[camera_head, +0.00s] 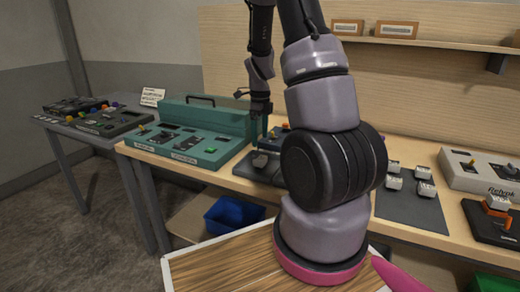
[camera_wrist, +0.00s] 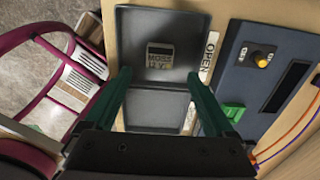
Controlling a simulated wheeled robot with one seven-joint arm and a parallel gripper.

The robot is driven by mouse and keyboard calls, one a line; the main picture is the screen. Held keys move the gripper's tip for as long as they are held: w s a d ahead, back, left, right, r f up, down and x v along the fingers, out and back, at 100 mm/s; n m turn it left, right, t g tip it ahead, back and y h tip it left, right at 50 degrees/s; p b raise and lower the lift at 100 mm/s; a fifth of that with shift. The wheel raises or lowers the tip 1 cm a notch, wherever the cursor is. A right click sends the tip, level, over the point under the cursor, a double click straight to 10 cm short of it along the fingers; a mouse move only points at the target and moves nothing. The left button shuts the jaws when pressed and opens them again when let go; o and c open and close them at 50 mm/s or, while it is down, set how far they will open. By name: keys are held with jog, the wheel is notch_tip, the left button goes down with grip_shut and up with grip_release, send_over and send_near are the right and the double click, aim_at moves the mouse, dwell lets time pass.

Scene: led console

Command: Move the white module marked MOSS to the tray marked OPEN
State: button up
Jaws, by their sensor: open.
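The module marked MOSS (camera_wrist: 160,54), pale with a dark band, sits inside a grey tray (camera_wrist: 153,98) in the wrist view. It rests in the far part of the tray, apart from the walls. A white label reading OPEN (camera_wrist: 209,52) stands at the tray's right side. My gripper (camera_wrist: 160,76) is open and empty, its two green fingers spread over the tray with the module beyond and between the tips.
A dark blue panel (camera_wrist: 262,58) with a yellow-tipped knob and a green part lies right of the tray. In the head view, a teal console (camera_head: 190,140) stands left of my gripper. Several pale modules sit on a dark mat (camera_head: 408,211) at right. A blue bin (camera_head: 232,216) is below.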

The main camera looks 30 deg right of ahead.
jog(key=s+a+r+n+t+y, duration=0.1)
jog(key=s+a+r+n, duration=0.25)
jog(key=r, duration=0.35)
jog(key=s+a+r+n+t, duration=0.2)
jog(key=r+n, duration=0.3)
jog(key=r, duration=0.2)
jog(key=s+a+r+n+t+y, duration=0.1)
jog(key=s+a+r+n, duration=0.2)
jog(key=r, duration=0.4)
jog(key=s+a+r+n+t, duration=0.1)
jog(key=s+a+r+n, duration=0.1)
jog(key=s+n, duration=0.3)
jog(key=s+a+r+n+t, duration=0.2)
jog(key=s+r+n, duration=0.3)
jog(key=n, duration=0.3)
jog(key=shift+s+a+r, duration=0.15)
jog(key=shift+s+a, duration=0.35)
jog(key=shift+s, duration=0.2)
